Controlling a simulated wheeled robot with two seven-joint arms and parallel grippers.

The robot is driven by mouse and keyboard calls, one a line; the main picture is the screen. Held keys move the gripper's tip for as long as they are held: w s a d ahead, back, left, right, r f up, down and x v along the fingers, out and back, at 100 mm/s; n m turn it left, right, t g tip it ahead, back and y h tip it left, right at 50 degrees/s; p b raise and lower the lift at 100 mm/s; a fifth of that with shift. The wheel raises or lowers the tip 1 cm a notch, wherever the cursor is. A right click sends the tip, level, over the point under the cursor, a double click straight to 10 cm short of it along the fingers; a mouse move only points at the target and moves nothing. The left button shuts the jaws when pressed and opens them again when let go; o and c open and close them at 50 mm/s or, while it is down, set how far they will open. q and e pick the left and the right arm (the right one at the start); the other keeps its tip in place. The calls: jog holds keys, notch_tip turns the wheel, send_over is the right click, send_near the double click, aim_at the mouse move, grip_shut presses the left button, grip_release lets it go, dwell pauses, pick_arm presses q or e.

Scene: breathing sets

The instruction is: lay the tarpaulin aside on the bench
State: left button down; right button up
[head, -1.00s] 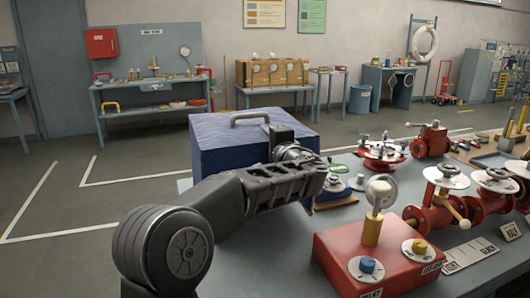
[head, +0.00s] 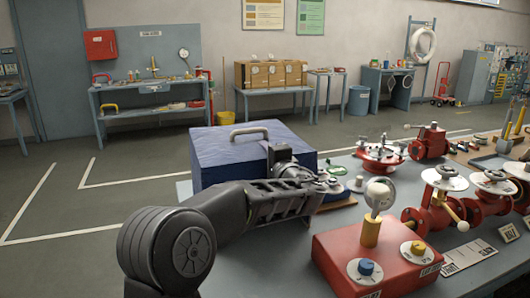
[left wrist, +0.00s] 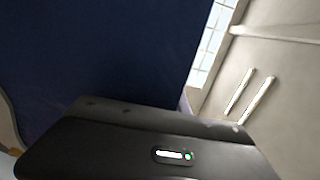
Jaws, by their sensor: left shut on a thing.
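The tarpaulin (head: 225,160) is a dark blue, box-shaped cover with a grey handle (head: 249,129) on top. It is at the left far part of the grey-blue bench (head: 270,262) in the head view. My left gripper (head: 276,153) is at its near right side and is shut on it; the fingertips are mostly hidden. I cannot tell whether the tarpaulin's lower edge touches the bench. In the left wrist view the dark blue tarpaulin (left wrist: 100,50) fills the upper left, close to the camera. My right gripper is not in view.
A red box (head: 372,252) with a gauge and knobs stands at the bench's near right. Red valves (head: 440,200) and small fittings fill the right side. A round red flanged part (head: 380,160) stands behind. Bare bench shows in front of my left arm.

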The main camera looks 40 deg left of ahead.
pick_arm(q)
jog(key=c, duration=1.3)
grip_release()
jog(key=shift+r+p, duration=0.15)
jog(key=shift+p, duration=0.15)
jog(key=shift+s+d, duration=0.15)
jog(key=shift+d, duration=0.1)
jog(key=shift+b+v, duration=2)
jog(key=shift+v, duration=3.75)
